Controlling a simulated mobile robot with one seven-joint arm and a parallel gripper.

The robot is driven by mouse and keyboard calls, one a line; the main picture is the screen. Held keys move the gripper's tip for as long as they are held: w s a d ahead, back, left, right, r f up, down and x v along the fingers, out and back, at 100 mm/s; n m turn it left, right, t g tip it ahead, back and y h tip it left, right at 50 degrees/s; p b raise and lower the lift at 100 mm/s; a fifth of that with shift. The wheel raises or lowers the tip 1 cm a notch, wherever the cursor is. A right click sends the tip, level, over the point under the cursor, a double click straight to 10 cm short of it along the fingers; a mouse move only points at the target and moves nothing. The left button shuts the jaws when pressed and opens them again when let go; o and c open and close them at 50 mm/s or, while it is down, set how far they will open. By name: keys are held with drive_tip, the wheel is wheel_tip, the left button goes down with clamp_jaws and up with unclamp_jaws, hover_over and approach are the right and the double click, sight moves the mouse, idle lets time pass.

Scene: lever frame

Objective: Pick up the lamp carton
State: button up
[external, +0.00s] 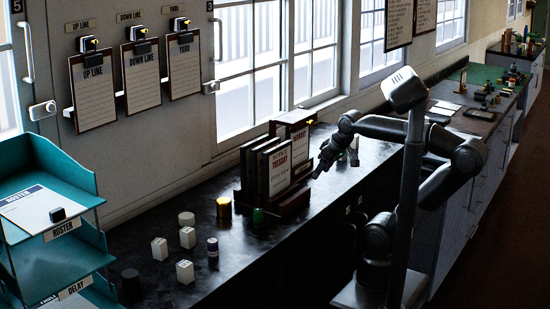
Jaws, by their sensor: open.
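My gripper (322,168) hangs over the dark counter, just right of the book rack. It is open and I see nothing held in it. I cannot tell for sure which thing is the lamp carton. Small items right of my gripper are partly hidden by my arm.
A dark rack (291,203) of upright books stands left of my gripper. Teal trays (46,255) stand at the far left. Clipboards (141,76) hang on the wall.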

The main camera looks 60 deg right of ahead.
wheel_tip(320, 180, up, 13)
drive_tip(key=w+a+r, duration=0.4)
drive_tip(key=w+a, duration=0.3)
drive_tip(key=w, duration=0.2)
drive_tip(key=g, duration=0.2)
hover_over(187, 229)
drive_tip(key=s, duration=0.3)
wheel_tip(187, 229, down, 5)
drive_tip(key=shift+n, duration=0.3)
drive_tip(key=s+x, duration=0.1)
drive_tip(key=x, duration=0.4)
drive_tip(key=s+x, duration=0.1)
drive_tip(key=x, duration=0.4)
drive_tip(key=s+f+x, duration=0.1)
drive_tip(key=x, duration=0.4)
drive_tip(key=shift+w+d+f, duration=0.1)
drive_tip(key=shift+d, duration=0.15)
drive_tip(key=shift+a+x, duration=0.2)
drive_tip(key=shift+x, duration=1.25)
drive_tip(key=shift+a+x, duration=0.15)
drive_tip(key=shift+x, duration=1.25)
